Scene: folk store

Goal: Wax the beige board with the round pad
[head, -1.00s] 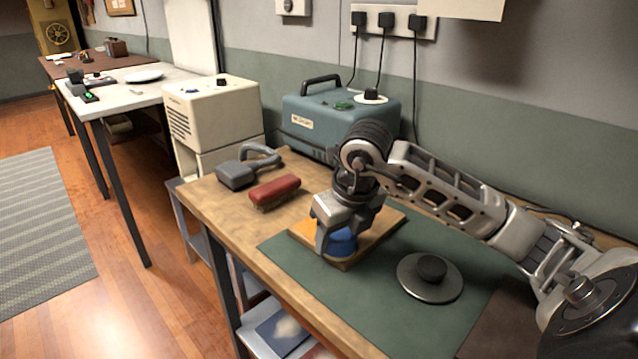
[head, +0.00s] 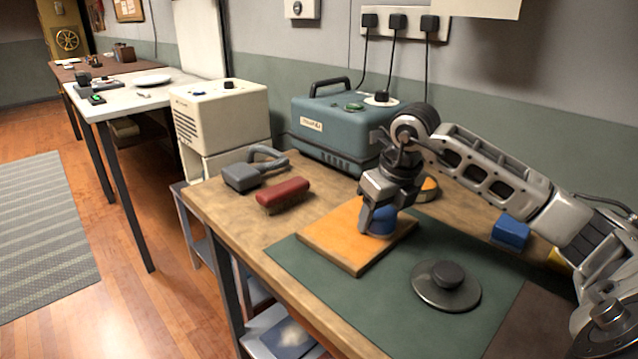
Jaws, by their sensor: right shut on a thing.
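The board (head: 345,248), which looks orange-tan, lies flat on the workbench, partly over a green mat (head: 310,262). My right gripper (head: 379,206) points down and is shut on a round blue pad (head: 379,222). The pad is over the right part of the board and appears to rest on its surface. The gripper hides the top of the pad and part of the board's back edge. My left gripper is not in view.
A red brush (head: 284,194) and a grey handled tool (head: 242,178) lie left of the board. A round metal disc with a black knob (head: 446,288) lies in front right. A round tin (head: 429,188), a blue block (head: 511,234) and a teal machine (head: 340,135) stand behind.

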